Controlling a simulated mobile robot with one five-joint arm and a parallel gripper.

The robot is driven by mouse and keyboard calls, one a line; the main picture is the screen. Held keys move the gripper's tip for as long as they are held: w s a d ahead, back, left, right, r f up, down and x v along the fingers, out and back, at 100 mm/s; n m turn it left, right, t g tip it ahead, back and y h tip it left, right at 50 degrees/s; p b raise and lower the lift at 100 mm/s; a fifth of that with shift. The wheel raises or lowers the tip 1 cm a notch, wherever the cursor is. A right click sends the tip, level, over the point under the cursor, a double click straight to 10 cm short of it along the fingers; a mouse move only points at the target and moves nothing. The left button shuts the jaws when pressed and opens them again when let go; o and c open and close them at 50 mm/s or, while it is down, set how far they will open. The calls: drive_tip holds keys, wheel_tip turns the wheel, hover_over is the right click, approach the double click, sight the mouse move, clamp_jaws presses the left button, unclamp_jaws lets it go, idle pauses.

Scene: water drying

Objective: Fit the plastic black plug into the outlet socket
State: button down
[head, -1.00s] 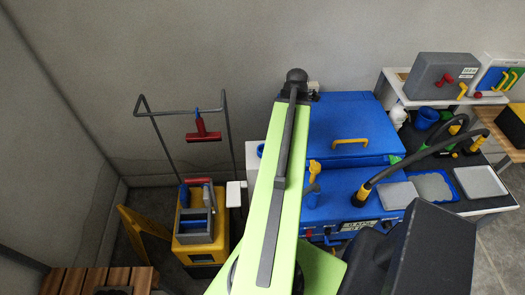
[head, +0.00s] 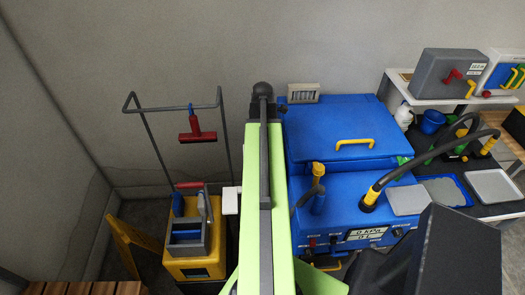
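I cannot make out the black plug in the head view. A small pale grey block with dark slots (head: 303,93) stands against the wall at the back edge of the blue machine; it may be the outlet socket, but it is too small to be sure. My green arm runs up the middle of the view, with its dark far end left of this block. My gripper's fingers do not show, so I cannot see whether they hold anything.
The blue machine (head: 345,130) has a yellow handle and a black hose. A yellow cart (head: 195,268) stands at left below a red squeegee (head: 197,136). Trays (head: 492,186) lie on the dark table at right. A wooden slatted surface (head: 65,288) is at lower left.

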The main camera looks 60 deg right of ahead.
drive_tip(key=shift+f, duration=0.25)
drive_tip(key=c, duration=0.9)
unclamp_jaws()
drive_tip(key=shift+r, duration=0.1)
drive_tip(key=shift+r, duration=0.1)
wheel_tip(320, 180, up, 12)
drive_tip(key=p, duration=1.2)
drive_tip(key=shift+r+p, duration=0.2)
drive_tip(key=shift+p, duration=0.1)
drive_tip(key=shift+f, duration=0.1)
